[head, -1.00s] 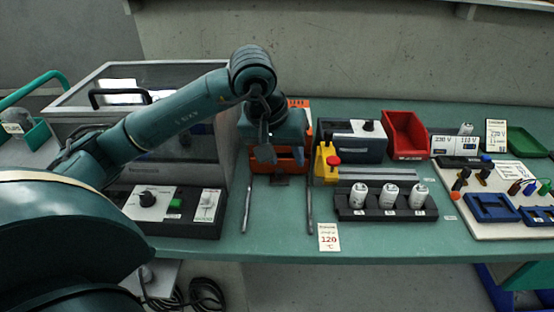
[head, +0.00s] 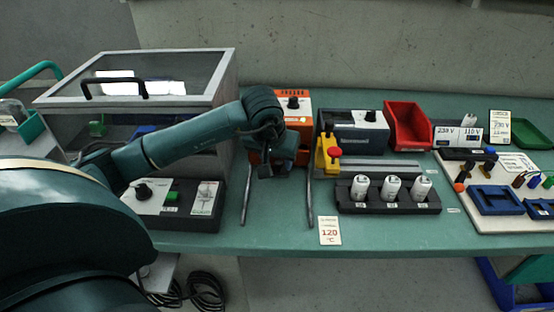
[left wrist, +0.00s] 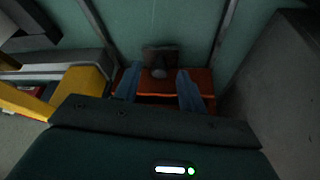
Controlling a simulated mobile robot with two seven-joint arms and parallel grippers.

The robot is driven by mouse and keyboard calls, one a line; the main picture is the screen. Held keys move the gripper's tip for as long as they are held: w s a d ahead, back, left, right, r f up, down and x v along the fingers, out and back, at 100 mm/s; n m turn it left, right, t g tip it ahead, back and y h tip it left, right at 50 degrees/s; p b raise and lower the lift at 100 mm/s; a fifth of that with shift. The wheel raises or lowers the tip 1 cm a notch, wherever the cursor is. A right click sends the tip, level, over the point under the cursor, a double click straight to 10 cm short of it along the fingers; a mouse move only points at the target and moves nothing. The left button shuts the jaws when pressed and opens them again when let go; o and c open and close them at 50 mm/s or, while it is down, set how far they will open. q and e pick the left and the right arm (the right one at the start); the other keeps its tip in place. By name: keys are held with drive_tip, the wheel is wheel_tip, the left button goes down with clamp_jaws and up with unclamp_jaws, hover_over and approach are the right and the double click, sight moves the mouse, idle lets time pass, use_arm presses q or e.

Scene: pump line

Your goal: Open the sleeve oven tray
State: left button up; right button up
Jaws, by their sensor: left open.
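The sleeve oven (head: 293,98) is an orange box with a dark knob, at the back of the bench left of centre. My left arm hides most of its front. My left gripper (head: 275,170) is in front of it, pointing down. In the left wrist view, the two blue fingers of my left gripper (left wrist: 160,91) are apart with nothing clamped between them. A dark grey plate with a round knob (left wrist: 160,70) shows just beyond and between the fingertips, by the orange oven front (left wrist: 160,92). Whether the fingers touch it I cannot tell. My right gripper is out of view.
Two metal rails (head: 309,200) lie on the bench before the oven, with clear bench between them. A yellow stand with a red button (head: 329,155) and a black rack of white cylinders (head: 388,204) are to the right. A glass-lidded cabinet (head: 215,90) is to the left.

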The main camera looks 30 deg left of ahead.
use_arm(q)
drive_tip(key=shift+w+f, duration=0.15)
drive_tip(key=shift+f, duration=0.15)
drive_tip(key=shift+c, duration=0.4)
clamp_jaws()
